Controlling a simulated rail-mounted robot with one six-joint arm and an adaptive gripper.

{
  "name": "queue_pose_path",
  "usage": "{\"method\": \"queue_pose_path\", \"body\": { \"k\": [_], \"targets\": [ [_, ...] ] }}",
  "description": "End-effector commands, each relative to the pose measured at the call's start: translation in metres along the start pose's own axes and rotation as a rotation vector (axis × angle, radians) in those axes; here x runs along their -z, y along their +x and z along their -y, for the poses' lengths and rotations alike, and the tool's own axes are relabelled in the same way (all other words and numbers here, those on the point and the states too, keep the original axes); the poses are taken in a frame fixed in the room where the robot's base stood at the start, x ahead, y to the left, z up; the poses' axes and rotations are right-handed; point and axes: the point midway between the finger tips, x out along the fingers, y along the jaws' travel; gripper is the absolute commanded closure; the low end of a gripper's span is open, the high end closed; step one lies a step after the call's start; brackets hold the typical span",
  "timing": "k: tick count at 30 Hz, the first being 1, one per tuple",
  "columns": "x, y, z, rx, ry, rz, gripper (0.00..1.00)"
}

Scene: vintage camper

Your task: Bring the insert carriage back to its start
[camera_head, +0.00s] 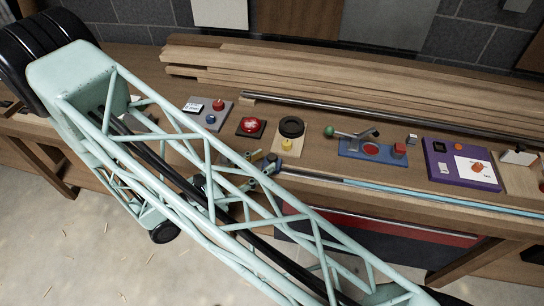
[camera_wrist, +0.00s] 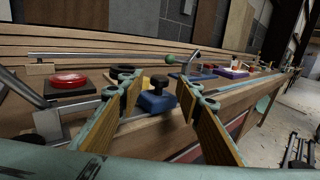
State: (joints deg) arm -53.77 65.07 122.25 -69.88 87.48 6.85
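A blue block with a black knob on top, which looks like the insert carriage (camera_wrist: 157,102), sits on a rail along the bench's front edge in the wrist view. In the head view a small part of it (camera_head: 277,165) shows at the rail's left portion, partly hidden by my gripper. My gripper (camera_wrist: 165,90) is open, with one finger to either side of the knob in the picture. The fingers look apart from the block, and nothing is between the pads. In the head view my gripper (camera_head: 262,172) is partly hidden behind my arm's lattice.
A light blue strip (camera_head: 430,197) runs along the rail to the right. Behind it stand a red button box (camera_head: 251,126), a black ring on a wooden board (camera_head: 291,127), a green-knobbed lever on a blue plate (camera_head: 372,148) and a purple panel (camera_head: 450,165). Planks lie at the back.

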Motion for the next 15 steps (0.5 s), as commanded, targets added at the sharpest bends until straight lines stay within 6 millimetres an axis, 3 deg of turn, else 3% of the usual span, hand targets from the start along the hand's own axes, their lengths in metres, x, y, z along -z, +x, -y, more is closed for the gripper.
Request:
{"method": "queue_pose_path", "body": {
  "k": [15],
  "targets": [
    [0.0, 0.041, 0.0, 0.0, 0.0, 0.0, 0.68]
  ]
}}
